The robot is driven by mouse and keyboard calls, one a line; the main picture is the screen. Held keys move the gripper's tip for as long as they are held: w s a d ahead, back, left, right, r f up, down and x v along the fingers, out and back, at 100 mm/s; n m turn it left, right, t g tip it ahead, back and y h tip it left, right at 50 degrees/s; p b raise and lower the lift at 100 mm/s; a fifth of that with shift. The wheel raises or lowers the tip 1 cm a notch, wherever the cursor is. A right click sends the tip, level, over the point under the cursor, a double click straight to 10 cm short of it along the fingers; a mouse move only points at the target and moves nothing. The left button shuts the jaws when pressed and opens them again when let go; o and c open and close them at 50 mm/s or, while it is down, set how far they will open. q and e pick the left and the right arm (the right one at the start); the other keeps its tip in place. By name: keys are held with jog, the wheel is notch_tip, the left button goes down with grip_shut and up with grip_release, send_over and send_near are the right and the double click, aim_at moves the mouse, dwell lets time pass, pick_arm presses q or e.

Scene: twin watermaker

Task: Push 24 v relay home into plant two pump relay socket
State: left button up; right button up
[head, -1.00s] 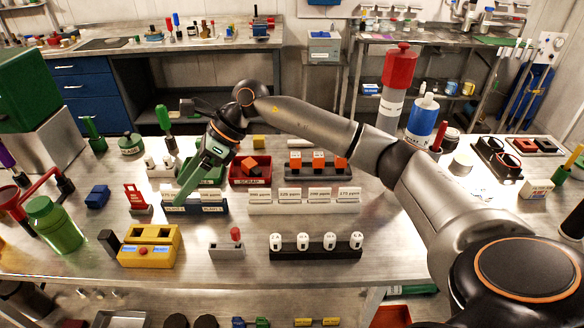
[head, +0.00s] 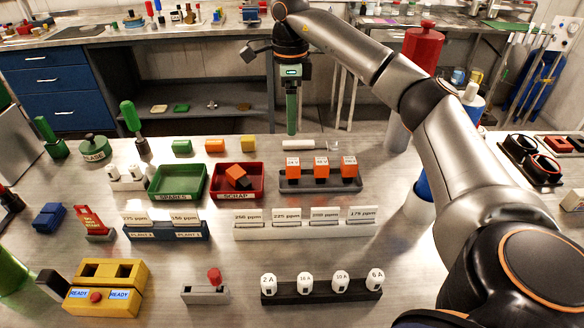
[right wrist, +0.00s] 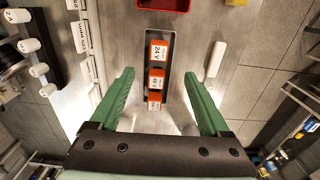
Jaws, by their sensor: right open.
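Three orange relays stand upright in a dark rack at the back of the bench. The 24 V relay (head: 293,167) is the leftmost; its label shows in the right wrist view (right wrist: 158,51). My right gripper (head: 291,125) hangs fingers-down behind the rack, above and apart from it. In the right wrist view, its green fingers (right wrist: 158,90) are open and empty, with the relay row between and beyond them. A yellow box (head: 105,298) at front left has two dark square sockets on top, both empty; which is plant two I cannot tell. My left gripper is out of view.
A red scrap tray (head: 237,195) holding an orange relay and a green spares tray (head: 180,198) are left of the rack. White ppm card holders (head: 303,232) lie in front of it.

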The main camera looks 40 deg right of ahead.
aim_at(293, 162)
jog(key=f, duration=0.3)
jog(key=f+b, duration=0.1)
jog(key=f, duration=0.5)
jog(key=shift+s+a+b, duration=0.35)
jog(key=shift+s, duration=0.05)
jog(key=shift+d+f, duration=0.1)
jog(key=shift+f, duration=0.45)
jog(key=f, duration=0.4)
jog(key=shift+w+d+f, duration=0.1)
jog(key=shift+d+f, duration=0.15)
jog(key=shift+d, duration=0.1)
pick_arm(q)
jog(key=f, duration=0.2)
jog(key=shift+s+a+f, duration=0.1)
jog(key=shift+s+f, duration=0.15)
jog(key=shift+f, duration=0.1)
pick_arm(e)
grip_shut()
